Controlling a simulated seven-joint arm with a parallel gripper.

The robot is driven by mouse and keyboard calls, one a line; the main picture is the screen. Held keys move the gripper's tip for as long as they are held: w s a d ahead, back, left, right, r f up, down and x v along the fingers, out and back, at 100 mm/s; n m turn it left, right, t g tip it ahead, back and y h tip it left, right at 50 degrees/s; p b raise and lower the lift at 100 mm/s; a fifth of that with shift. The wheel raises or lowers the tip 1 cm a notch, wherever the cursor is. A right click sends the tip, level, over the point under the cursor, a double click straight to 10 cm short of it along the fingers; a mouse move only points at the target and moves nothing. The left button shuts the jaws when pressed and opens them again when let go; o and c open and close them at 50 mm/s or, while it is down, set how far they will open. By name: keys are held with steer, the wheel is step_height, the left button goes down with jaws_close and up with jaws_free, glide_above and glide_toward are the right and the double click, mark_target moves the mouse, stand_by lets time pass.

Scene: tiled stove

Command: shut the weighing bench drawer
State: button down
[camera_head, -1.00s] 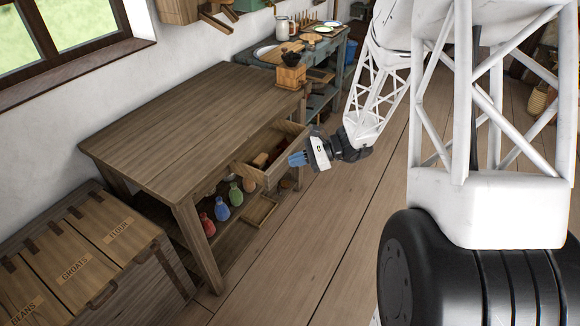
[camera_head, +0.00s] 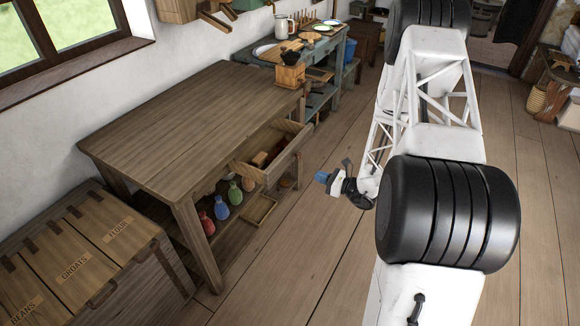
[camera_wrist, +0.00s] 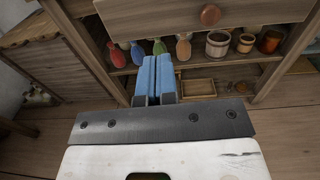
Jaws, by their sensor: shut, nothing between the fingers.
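The weighing bench (camera_head: 175,120) is a brown wooden table against the wall. Its drawer (camera_head: 283,160) stands pulled out at the right end of the front, with a few items inside. In the wrist view the drawer front (camera_wrist: 200,22) with its round wooden knob (camera_wrist: 210,15) is at the top of the picture. My gripper (camera_head: 322,177) has blue fingers and is to the right of the drawer, apart from it. In the wrist view my gripper's fingers (camera_wrist: 154,75) lie together with nothing between them, and appear just below the drawer front.
Red, blue and green bottles (camera_head: 221,209) and a shallow tray (camera_head: 260,210) stand on the bench's lower shelf. Wooden bins (camera_head: 75,255) stand at the front left. A blue-green table (camera_head: 320,60) is behind. The floor (camera_head: 290,255) in front is clear.

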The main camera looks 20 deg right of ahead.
mark_target(285, 164)
steer(key=shift+d+f+m+t, duration=0.3)
steer(key=shift+f, duration=0.2)
steer(key=shift+w+a, duration=0.15)
steer(key=x, duration=1.3)
steer(key=shift+w+a+f, duration=0.2)
steer(key=shift+w, duration=0.15)
steer(key=x, duration=2)
steer(key=shift+d+f, duration=0.15)
steer(key=shift+f, duration=0.2)
steer(key=shift+w+a+r, duration=0.1)
steer(key=shift+w+a, duration=0.25)
steer(key=shift+w, duration=0.05)
steer(key=shift+a, duration=0.1)
